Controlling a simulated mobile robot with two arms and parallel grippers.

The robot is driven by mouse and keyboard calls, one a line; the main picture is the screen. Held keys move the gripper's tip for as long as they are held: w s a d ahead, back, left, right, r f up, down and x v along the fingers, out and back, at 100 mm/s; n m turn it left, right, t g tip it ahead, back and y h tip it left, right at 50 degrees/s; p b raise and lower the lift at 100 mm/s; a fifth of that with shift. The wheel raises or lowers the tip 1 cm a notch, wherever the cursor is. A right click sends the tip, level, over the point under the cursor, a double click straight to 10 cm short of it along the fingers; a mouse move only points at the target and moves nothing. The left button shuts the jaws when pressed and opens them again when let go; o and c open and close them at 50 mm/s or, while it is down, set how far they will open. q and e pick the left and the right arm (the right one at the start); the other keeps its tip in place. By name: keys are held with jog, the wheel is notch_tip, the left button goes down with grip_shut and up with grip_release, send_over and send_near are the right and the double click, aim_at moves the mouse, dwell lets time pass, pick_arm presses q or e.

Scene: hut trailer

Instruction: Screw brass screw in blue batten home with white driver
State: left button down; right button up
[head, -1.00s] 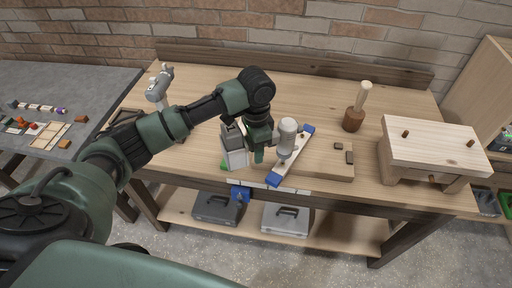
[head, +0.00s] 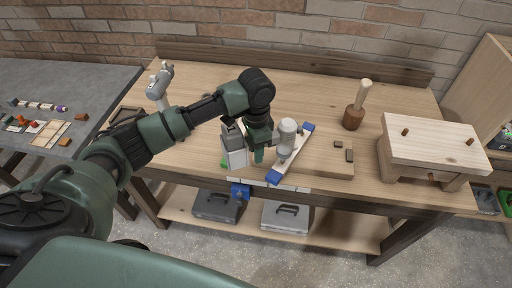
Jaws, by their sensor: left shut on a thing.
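The blue batten (head: 274,178) lies slantwise near the front edge of the workbench, with blue ends and a pale middle. The white driver (head: 287,128) stands roughly upright over the batten's middle. My left gripper (head: 270,142) is shut on the white driver from its left side. The brass screw does not show; the driver and gripper cover that part of the batten. I cannot tell whether the driver's tip touches the screw. My right gripper is not in view.
A grey-white box-shaped thing (head: 234,150) stands just left of the gripper. A mallet (head: 354,112) stands behind to the right, and a small wooden stool-like piece (head: 432,145) is at the far right. Another grey tool (head: 160,85) stands at the back left. The back middle of the bench is clear.

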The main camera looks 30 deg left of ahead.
pick_arm(q)
jog(key=shift+f, duration=0.75)
dwell(1.1)
jog(key=shift+r+p, duration=0.55)
jog(key=shift+r, duration=1.1)
jog(key=a+r, duration=0.4)
jog(key=a, duration=0.3)
